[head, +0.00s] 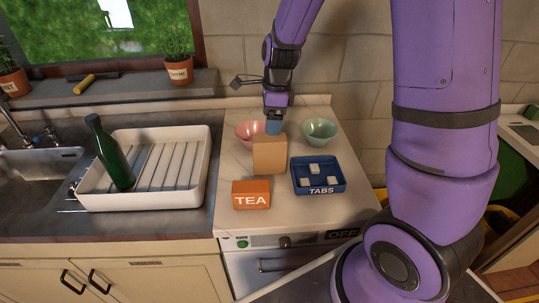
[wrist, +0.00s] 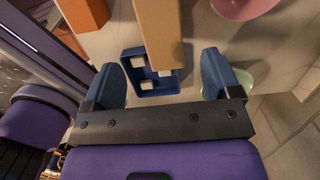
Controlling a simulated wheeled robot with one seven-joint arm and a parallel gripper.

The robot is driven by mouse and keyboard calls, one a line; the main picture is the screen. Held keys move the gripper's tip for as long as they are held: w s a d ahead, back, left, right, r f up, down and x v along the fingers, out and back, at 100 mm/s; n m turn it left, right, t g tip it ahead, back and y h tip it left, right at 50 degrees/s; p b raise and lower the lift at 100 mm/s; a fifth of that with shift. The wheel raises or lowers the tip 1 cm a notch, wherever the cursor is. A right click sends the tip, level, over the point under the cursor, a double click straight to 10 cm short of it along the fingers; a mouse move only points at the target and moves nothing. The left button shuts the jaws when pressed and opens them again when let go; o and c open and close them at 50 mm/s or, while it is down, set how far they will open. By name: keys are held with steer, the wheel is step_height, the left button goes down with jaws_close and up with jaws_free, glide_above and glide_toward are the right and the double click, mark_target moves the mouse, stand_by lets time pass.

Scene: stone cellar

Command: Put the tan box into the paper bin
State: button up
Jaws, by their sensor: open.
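The tan box (head: 270,155) stands upright on the pale counter, between the tea box and the two bowls. My gripper (head: 273,127) is open just behind and above it in the head view, with the box partly hiding the fingertips. In the wrist view the tan box (wrist: 158,28) reaches between my two blue fingers (wrist: 160,72), with a gap on each side; I see no contact. No bin labelled paper can be read. A green container (head: 516,155) and a yellow-edged one (head: 493,222) show partly at the far right, behind my arm.
An orange TEA box (head: 251,194) is in front of the tan box. A blue TABS tray (head: 336,187) with white cubes lies to its right. A pink bowl (head: 244,134) and a green bowl (head: 319,130) stand behind. A dish rack (head: 190,190) with a green bottle (head: 110,155) is left.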

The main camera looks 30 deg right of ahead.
mark_target(269, 138)
steer(key=f, duration=0.5)
steer(key=shift+w+a, duration=0.1)
steer(key=shift+a, duration=0.15)
steer(key=shift+w+f, duration=0.15)
steer(key=shift+f, duration=2.5)
steer(key=shift+f, duration=0.1)
steer(key=c, duration=1.1)
step_height(269, 138, up, 10)
steer(key=shift+r, duration=0.15)
steer(key=shift+w+n, duration=0.45)
steer(key=shift+n, duration=0.05)
steer(key=w+n, duration=0.5)
steer(key=n, duration=0.1)
steer(key=w+d+n+g, duration=0.1)
steer(key=w+n, duration=0.4)
steer(key=n, duration=0.1)
steer(key=w+n+g, duration=0.1)
steer(key=w+n, duration=0.4)
steer(key=n, duration=0.1)
steer(key=shift+d+h, duration=0.15)
steer(key=shift+h, duration=0.25)
